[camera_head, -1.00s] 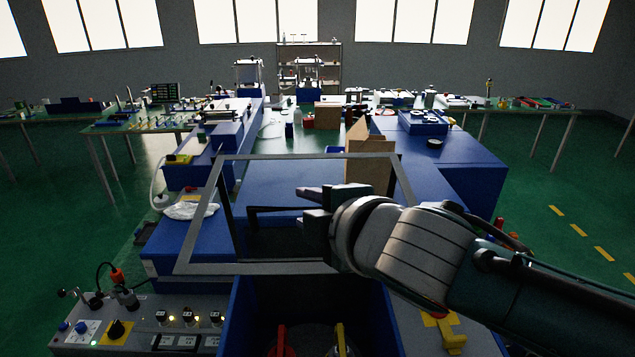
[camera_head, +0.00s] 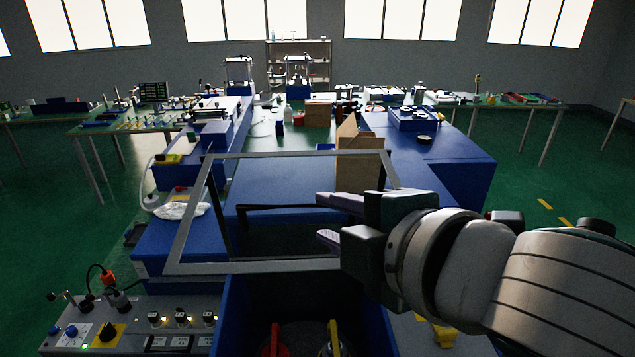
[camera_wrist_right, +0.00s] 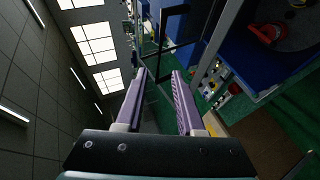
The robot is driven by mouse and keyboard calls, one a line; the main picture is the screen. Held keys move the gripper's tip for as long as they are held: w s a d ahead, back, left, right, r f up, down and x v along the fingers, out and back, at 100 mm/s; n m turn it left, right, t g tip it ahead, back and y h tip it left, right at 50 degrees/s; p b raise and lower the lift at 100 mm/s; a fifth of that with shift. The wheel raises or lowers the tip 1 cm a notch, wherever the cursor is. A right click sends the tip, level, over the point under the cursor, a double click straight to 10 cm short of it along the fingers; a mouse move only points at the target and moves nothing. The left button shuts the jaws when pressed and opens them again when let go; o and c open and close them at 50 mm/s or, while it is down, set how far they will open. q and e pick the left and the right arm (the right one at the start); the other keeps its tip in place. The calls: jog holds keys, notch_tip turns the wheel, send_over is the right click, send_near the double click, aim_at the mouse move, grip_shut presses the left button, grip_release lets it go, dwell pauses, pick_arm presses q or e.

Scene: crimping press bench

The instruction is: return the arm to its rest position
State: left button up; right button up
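My right arm comes in from the right in the head view. Its gripper (camera_head: 322,218) points left, in front of the grey metal frame (camera_head: 172,230) of the press and above the blue bin. In the right wrist view the two purple fingers (camera_wrist_right: 160,100) stand apart with nothing between them. My left gripper is not in view.
A blue bin (camera_head: 375,325) with red and yellow handles inside lies below the gripper. A control panel (camera_head: 130,328) with knobs and lit buttons is at the lower left. A cardboard box (camera_head: 358,172) stands on the blue surface behind the frame.

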jog(key=s+d+m+g+h+p, duration=0.1)
jog(key=s+d+m+g, duration=0.1)
jog(key=s+d+m, duration=0.2)
jog(key=s+d+f+m+g+h+p, duration=0.1)
jog(key=s+d+m+g+h, duration=0.1)
jog(key=s+d+m, duration=0.3)
jog(key=s+d+f+m+g+h+p, duration=0.1)
jog(key=s+d+m+g, duration=0.3)
jog(key=s+m, duration=0.5)
jog(key=s+d+h+p, duration=0.1)
jog(key=s, duration=0.5)
jog(key=shift+d+f+m, duration=0.2)
jog(key=shift+m, duration=0.2)
